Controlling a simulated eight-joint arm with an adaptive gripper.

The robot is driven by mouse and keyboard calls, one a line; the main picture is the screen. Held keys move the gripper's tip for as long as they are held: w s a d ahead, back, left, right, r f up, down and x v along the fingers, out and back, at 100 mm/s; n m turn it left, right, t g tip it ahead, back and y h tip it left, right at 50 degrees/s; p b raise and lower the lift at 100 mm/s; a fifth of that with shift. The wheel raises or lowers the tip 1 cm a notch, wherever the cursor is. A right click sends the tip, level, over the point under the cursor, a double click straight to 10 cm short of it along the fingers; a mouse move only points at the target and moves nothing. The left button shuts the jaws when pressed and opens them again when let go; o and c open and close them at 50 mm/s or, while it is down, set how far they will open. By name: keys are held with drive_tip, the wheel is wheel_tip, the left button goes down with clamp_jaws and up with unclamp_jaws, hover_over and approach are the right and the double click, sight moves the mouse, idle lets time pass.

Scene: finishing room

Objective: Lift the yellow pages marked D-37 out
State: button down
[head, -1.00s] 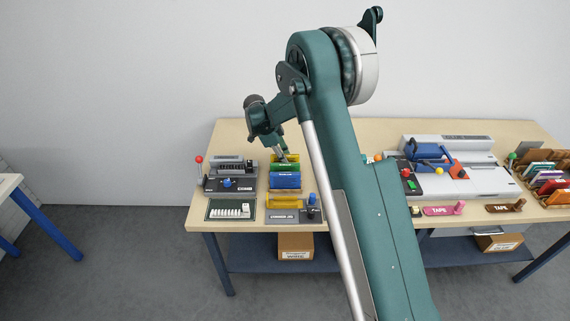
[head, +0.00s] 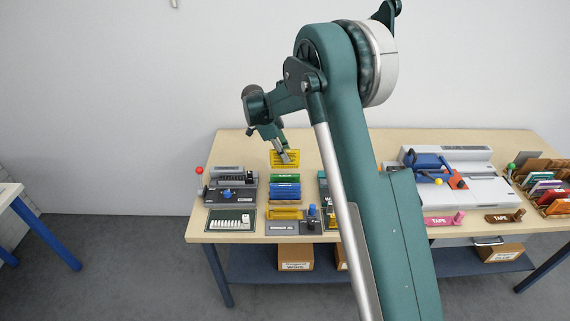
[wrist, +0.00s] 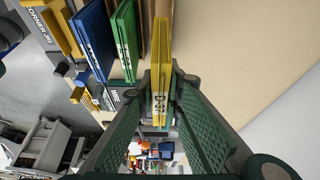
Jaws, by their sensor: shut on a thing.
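The yellow pages (head: 284,158) are in my gripper (head: 288,158). In the wrist view the yellow pages (wrist: 161,60) stand edge-on between my two fingers, with a "D-3" marking readable and the last character unclear. My gripper (wrist: 161,112) is shut on them. In the head view they show above and behind the rack of green pages (head: 285,177) and blue pages (head: 285,190), apart from both. The fingers cover part of the yellow sheet's lower edge.
A grey punching machine (head: 230,187) with a red-knobbed lever stands left of the rack. A yellow piece (head: 284,213) lies in front of it. A large pale machine (head: 470,181) and a filled sorter (head: 551,187) stand to the right. The tabletop (head: 240,146) behind is clear.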

drive_tip(key=shift+r, duration=0.9)
